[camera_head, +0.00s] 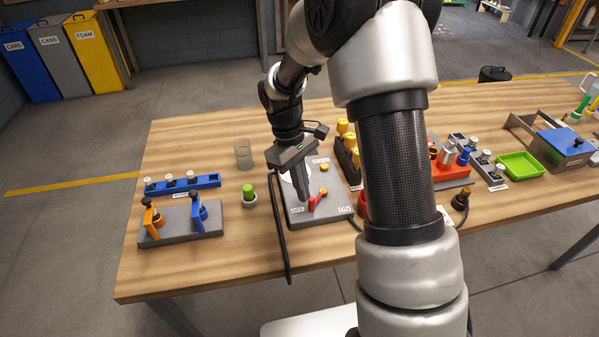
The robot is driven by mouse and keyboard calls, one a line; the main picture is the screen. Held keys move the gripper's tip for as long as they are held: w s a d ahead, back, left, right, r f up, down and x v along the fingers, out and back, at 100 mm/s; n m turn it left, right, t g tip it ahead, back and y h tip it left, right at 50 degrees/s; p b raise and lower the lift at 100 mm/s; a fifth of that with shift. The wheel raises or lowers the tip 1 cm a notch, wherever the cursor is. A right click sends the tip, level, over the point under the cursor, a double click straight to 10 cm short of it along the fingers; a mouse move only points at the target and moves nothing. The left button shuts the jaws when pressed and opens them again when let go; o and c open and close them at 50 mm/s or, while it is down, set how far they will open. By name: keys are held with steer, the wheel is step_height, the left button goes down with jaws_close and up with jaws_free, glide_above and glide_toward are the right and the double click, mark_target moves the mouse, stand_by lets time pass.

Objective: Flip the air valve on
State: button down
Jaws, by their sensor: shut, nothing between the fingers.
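The air valve is a small red lever (317,201) on a grey panel (335,181) in the middle of the table. The lever slants up to the right, between an OFF label (297,210) at its left and an ON label (345,210) at its right. My gripper (304,199) points down over the panel with its fingers shut and empty. Its fingertips are just left of the lever; I cannot tell whether they touch it. The gripper hides part of a round white dial on the panel.
A green-capped item (249,196) and a clear cup (243,153) stand left of the panel. A blue rack (183,187) and a grey stand (181,228) are further left.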

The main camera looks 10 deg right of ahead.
steer(key=s+n, duration=0.1)
steer(key=n, duration=0.1)
steer(key=s+d+n, duration=0.1)
steer(key=shift+r+n+t+h+p, duration=0.1)
steer(key=shift+n+t+h+p, duration=0.2)
steer(key=shift+n+h+p, duration=0.1)
steer(key=n, duration=0.1)
steer(key=s+d+n, duration=0.1)
steer(key=n+t+p, duration=0.1)
steer(key=shift+s+d+n, duration=0.25)
steer(key=shift+d+n, duration=0.1)
steer(key=shift+n, duration=0.05)
steer(key=shift+s+d, duration=0.1)
steer(key=shift+d, duration=0.2)
steer(key=shift+s+d, duration=0.1)
